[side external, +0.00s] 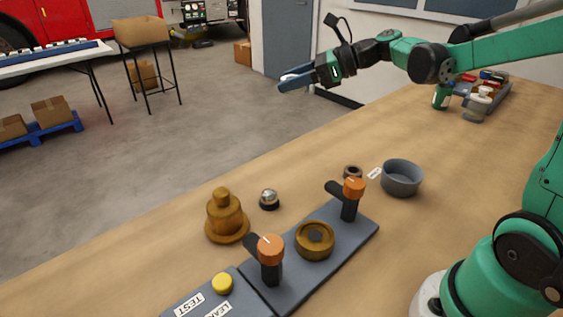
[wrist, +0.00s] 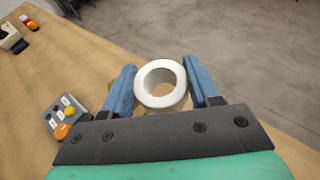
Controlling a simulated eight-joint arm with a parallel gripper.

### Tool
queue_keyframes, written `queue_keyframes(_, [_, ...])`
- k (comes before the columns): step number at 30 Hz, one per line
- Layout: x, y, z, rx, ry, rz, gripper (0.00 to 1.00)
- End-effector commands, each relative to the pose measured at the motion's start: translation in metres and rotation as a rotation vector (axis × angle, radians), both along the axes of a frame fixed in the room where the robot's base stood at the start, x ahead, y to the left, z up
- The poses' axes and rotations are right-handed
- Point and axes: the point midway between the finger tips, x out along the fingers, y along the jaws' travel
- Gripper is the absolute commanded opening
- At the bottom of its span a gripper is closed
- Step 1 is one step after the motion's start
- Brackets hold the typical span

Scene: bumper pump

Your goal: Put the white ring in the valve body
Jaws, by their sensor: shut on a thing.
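The white ring (wrist: 161,84) is held between the two blue fingers of my gripper (wrist: 165,88) in the wrist view, with its hole facing the camera. In the side view my gripper (side external: 296,83) is high above the far edge of the bench, and the ring is barely visible there. What looks like the valve body is a round, open brass piece (side external: 315,239) on the grey fixture plate (side external: 293,280), between two orange-topped clamps. It is well below and apart from my gripper. A stepped brass piece (side external: 226,216) stands upright on the bench left of the plate.
The orange-topped clamps (side external: 270,250) and (side external: 353,190) stand up beside the brass piece. A silver-domed part (side external: 269,199), a small dark ring (side external: 352,173) and a grey bowl (side external: 401,179) are nearby. A yellow button (side external: 222,283) is at the front. The air around my gripper is clear.

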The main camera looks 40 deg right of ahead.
Motion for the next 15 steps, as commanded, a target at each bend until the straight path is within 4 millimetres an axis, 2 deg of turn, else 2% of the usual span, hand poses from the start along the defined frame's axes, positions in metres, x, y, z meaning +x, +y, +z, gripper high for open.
queue_keyframes(1, [-0.001,0.01,0.007,-0.001,-0.001,-0.05,0.04])
queue_keyframes(6, [-0.004,0.027,0.028,-0.001,-0.001,-0.233,0.04])
queue_keyframes(15, [-0.015,0.038,0.051,0.0,0.0,-0.404,0.04])
